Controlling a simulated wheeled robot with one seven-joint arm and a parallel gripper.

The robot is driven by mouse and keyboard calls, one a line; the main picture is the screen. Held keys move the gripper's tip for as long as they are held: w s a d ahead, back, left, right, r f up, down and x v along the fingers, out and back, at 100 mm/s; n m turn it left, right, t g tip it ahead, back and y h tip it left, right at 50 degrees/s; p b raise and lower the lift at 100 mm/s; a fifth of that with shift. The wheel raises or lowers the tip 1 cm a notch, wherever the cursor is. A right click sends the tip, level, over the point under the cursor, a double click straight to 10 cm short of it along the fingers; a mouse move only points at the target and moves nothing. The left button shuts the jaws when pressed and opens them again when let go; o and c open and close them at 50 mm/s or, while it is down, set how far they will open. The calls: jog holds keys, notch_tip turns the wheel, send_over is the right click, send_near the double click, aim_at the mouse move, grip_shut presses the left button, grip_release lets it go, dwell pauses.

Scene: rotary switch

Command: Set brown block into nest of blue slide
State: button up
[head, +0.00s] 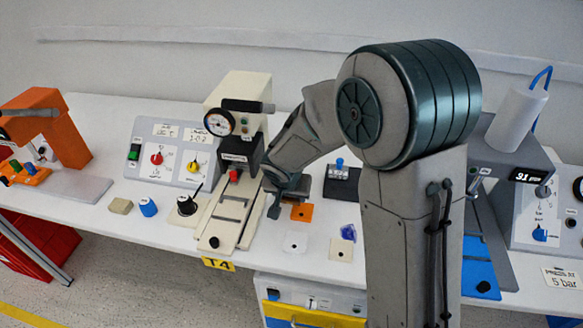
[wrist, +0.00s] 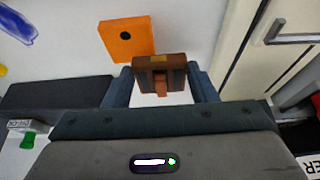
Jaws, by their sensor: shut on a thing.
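My gripper (wrist: 160,74) is shut on the brown block (wrist: 158,65), which sits between the two fingers in the wrist view. In the head view my gripper (head: 274,203) is low over the table, just right of the cream press's slide.
The cream slide (head: 222,228) is close to my gripper's left. An orange plate (head: 302,212), a white plate (head: 295,241), a cream plate (head: 341,250) and a blue faceted piece (head: 348,232) lie nearby. The grey press (head: 510,150) overhangs the blue slide.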

jog(key=w+p, duration=0.1)
jog(key=w, duration=0.2)
jog(key=w+d+p, duration=0.1)
jog(key=w, duration=0.2)
jog(key=w+d+p, duration=0.1)
jog(key=w, duration=0.3)
jog(key=x, duration=0.3)
jog(key=shift+s+p, duration=0.15)
jog(key=shift+p, duration=0.2)
jog(key=shift+a+f, duration=0.1)
jog(key=shift+f, duration=0.25)
jog(key=shift+f+b, duration=0.25)
jog(key=shift+b, duration=0.05)
jog(key=o, duration=1)
jog(key=shift+r, duration=0.1)
